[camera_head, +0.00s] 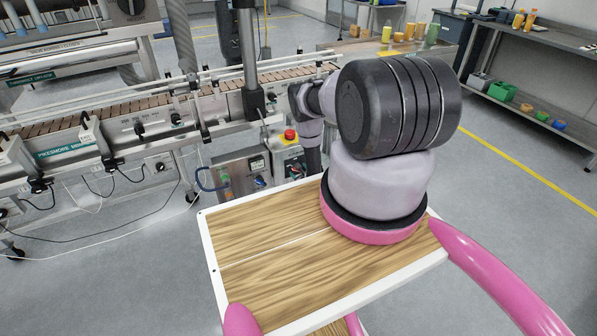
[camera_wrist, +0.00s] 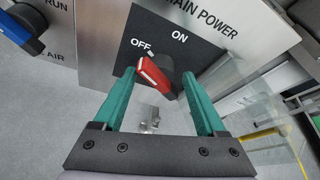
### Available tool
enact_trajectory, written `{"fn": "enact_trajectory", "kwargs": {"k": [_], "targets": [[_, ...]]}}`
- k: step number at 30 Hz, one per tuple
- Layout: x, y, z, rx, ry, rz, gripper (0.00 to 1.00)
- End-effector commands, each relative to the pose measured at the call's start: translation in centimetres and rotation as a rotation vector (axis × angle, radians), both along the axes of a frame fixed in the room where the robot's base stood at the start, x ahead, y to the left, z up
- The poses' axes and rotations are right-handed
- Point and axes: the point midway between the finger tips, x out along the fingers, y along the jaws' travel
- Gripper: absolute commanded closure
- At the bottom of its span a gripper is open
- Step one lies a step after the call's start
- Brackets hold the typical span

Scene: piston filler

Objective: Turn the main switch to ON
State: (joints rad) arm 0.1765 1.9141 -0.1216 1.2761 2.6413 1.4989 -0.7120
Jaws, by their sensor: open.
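In the wrist view the main switch (camera_wrist: 157,76) is a dark rotary knob with a red grip bar, on a black plate (camera_wrist: 200,50) marked OFF and ON under the words MAIN POWER. The red bar slants, with its upper end near the OFF label and its lower end to the lower right. My gripper (camera_wrist: 156,80) has two teal fingers, spread apart on either side of the switch, with a visible gap to the knob on the left. Whether either finger touches it I cannot tell. The head view does not show the gripper clearly behind my arm.
In the wrist view a blue knob (camera_wrist: 18,28) marked RUN and AIR sits on the left. A clear panel (camera_wrist: 262,85) stands at the right. In the head view a red emergency button (camera_head: 290,135) sits atop the control box beside the conveyor (camera_head: 110,110).

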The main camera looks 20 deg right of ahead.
Motion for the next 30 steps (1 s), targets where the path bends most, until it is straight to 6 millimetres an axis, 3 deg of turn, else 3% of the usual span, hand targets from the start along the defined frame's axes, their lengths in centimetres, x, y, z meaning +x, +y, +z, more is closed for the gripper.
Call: {"fn": "enact_trajectory", "kwargs": {"k": [11, 15, 17, 30], "targets": [[0.62, -0.09, -0.21, 0.000, 0.000, -0.001, 0.26], [0.62, -0.09, -0.18, 0.000, 0.000, -0.001, 0.80], [0.63, -0.08, -0.19, 0.000, 0.000, -0.001, 1.00], [0.65, -0.23, -0.11, 0.064, 0.000, -0.003, 1.00]]}}
